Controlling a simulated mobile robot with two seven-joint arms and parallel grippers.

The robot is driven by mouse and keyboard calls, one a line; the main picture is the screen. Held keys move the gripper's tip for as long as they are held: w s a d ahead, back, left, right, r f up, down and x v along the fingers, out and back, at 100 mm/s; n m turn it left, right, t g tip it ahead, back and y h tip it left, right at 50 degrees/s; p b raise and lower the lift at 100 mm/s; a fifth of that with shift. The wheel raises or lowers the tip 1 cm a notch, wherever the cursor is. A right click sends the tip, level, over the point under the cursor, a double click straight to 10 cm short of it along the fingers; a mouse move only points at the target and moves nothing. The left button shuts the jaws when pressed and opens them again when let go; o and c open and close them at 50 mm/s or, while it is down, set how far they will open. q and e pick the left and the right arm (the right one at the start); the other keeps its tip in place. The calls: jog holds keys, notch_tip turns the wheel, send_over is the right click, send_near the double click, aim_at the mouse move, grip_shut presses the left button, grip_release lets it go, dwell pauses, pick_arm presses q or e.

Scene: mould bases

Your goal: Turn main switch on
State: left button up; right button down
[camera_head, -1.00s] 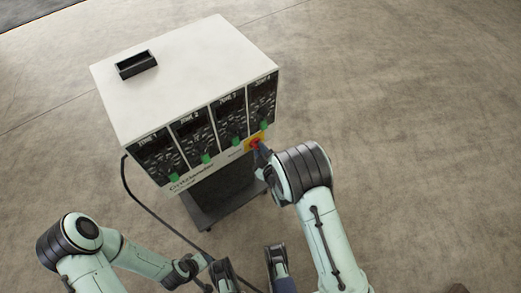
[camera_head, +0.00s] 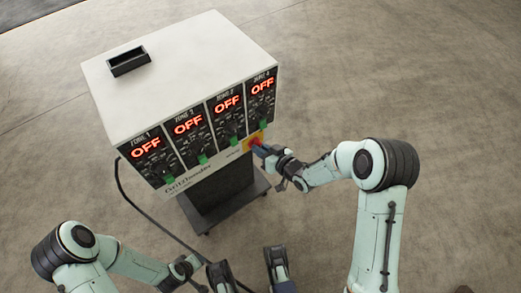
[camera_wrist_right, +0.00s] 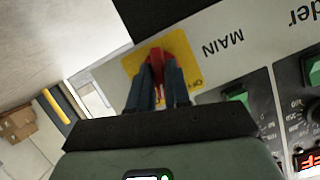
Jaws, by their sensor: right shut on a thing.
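The main switch is a red knob (camera_wrist_right: 156,62) on a yellow plate (camera_wrist_right: 132,63), beside the word MAIN. In the head view the yellow plate (camera_head: 249,142) is at the lower right of the front of a white control box (camera_head: 175,75). My right gripper (camera_head: 262,151) is at the knob. In the right wrist view its two dark fingers (camera_wrist_right: 158,78) are shut on the red knob, one on each side. The fingers hide part of the knob.
The box front has several zone panels with dials, green switches and red displays (camera_head: 188,123) reading OFF. The box stands on a dark wheeled base (camera_head: 225,200). A black cable (camera_head: 150,222) runs along the floor at the left. The concrete floor at right is clear.

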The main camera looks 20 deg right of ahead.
pick_arm(q)
jog(key=shift+w+r, duration=0.25)
pick_arm(e)
jog(key=shift+d+m+y, duration=0.15)
jog(key=shift+m+y, duration=1.05)
jog(key=shift+m, duration=0.7)
pick_arm(q)
jog(key=shift+w, duration=0.1)
pick_arm(e)
jog(key=shift+f, duration=0.1)
jog(key=c, duration=1.2)
grip_release()
jog(key=shift+o, duration=0.2)
pick_arm(q)
jog(key=s+d+r+g+p, duration=0.1)
jog(key=s+d+r+p, duration=0.1)
jog(key=s+r+p, duration=0.1)
jog(key=shift+s+d+r+h+p, duration=0.3)
jog(key=shift+s+r+h+p, duration=0.1)
jog(key=shift+s, duration=0.35)
pick_arm(e)
jog(key=v, duration=1.3)
jog(key=shift+d, duration=0.2)
